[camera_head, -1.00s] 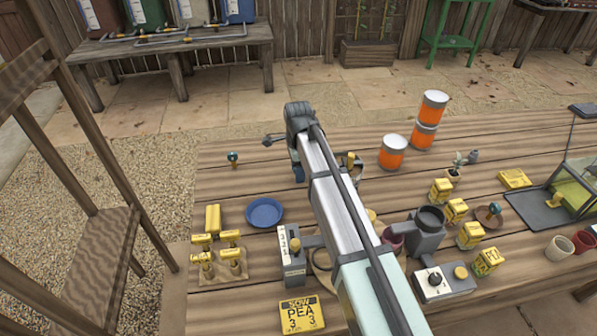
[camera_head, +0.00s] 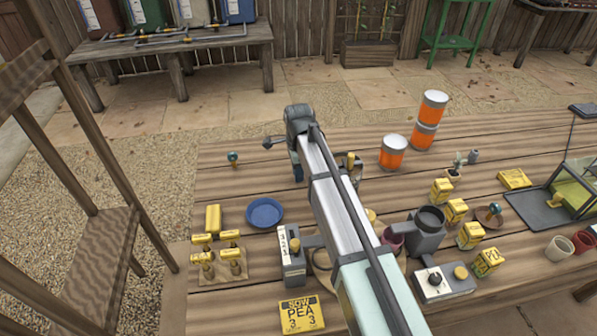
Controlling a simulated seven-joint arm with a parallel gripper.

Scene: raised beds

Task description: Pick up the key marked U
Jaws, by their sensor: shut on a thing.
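Several yellow T-shaped pieces (camera_head: 231,252), which look like keys, stand upright in two rows on a small wooden base (camera_head: 215,279) at the left of the table. Their marks are too small to read, so I cannot tell which one, if any, bears a U. My arm reaches from the bottom right to above the middle of the table, and its dark far end is right of and beyond these pieces. My gripper's jaws are hidden behind my own arm, and so is anything between them.
The table's far left is fairly clear.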

